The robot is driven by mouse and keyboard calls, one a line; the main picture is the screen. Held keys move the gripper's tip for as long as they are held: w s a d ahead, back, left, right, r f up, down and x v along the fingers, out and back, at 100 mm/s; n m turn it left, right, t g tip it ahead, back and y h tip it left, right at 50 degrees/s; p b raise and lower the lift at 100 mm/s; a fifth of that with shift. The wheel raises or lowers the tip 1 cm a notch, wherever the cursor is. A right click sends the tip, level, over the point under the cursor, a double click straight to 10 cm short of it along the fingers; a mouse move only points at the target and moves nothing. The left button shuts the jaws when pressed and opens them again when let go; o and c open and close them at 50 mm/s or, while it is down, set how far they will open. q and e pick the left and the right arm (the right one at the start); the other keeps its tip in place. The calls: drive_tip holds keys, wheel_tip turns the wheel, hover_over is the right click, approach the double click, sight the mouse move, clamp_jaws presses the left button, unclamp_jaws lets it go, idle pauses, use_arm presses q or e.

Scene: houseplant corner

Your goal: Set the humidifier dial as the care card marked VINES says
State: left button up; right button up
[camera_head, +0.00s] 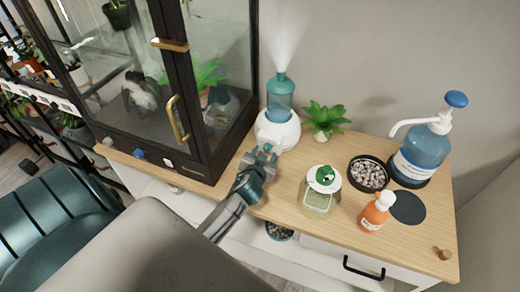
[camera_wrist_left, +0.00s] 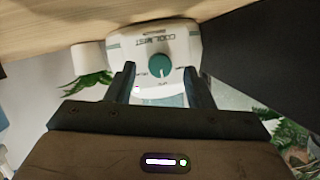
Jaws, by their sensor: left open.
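The humidifier (camera_head: 277,130) has a white base, a teal tank and mist rising from its top. It stands on the wooden cabinet top beside the glass case. In the left wrist view its white front (camera_wrist_left: 120,48) bears a COOL MIST label and a round teal dial (camera_wrist_left: 162,65). A pale pointer mark shows on the dial's lower part in that picture; the small setting words are too blurred to read. My left gripper (camera_head: 266,153) is open in front of the humidifier, its fingers (camera_wrist_left: 162,84) on either side of the dial, apparently not gripping it. I cannot make out a card marked VINES.
A dark-framed glass case (camera_head: 180,150) stands close on the left. To the right are a small plant (camera_head: 325,119), a green-lidded jar (camera_head: 318,200), a pebble dish (camera_head: 369,173), an orange bottle (camera_head: 375,212) and a blue pump bottle (camera_head: 424,155).

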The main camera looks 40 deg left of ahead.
use_arm(q)
drive_tip(key=b+v, duration=0.1)
drive_tip(key=v, duration=0.8)
drive_tip(key=shift+b, duration=0.35)
drive_tip(key=s+g, duration=0.1)
drive_tip(key=s, duration=0.2)
drive_tip(key=s+f+g, duration=0.1)
drive_tip(key=s+g, duration=0.1)
drive_tip(key=s, duration=0.1)
drive_tip(key=s+f+g+h, duration=0.1)
drive_tip(key=s, duration=0.1)
drive_tip(key=shift+s+d+f, duration=0.25)
drive_tip(key=shift+s+d, duration=0.1)
drive_tip(key=shift+s, duration=0.05)
drive_tip(key=s+d+m+g+h, duration=0.1)
drive_tip(key=s+d+g+h, duration=0.15)
drive_tip(key=s, duration=0.45)
drive_tip(key=s+d+m+g+h, duration=0.1)
drive_tip(key=s+d+g, duration=0.25)
drive_tip(key=s, duration=0.35)
drive_tip(key=w+a+f+g, duration=0.1)
drive_tip(key=a+f, duration=0.1)
drive_tip(key=f, duration=1.2)
drive_tip(key=a+f, duration=0.2)
drive_tip(key=f, duration=1.3)
drive_tip(key=s+f+g, duration=0.1)
drive_tip(key=s+f, duration=1.7)
drive_tip(key=f, duration=0.3)
drive_tip(key=shift+s+a, duration=0.4)
drive_tip(key=shift+a, duration=0.1)
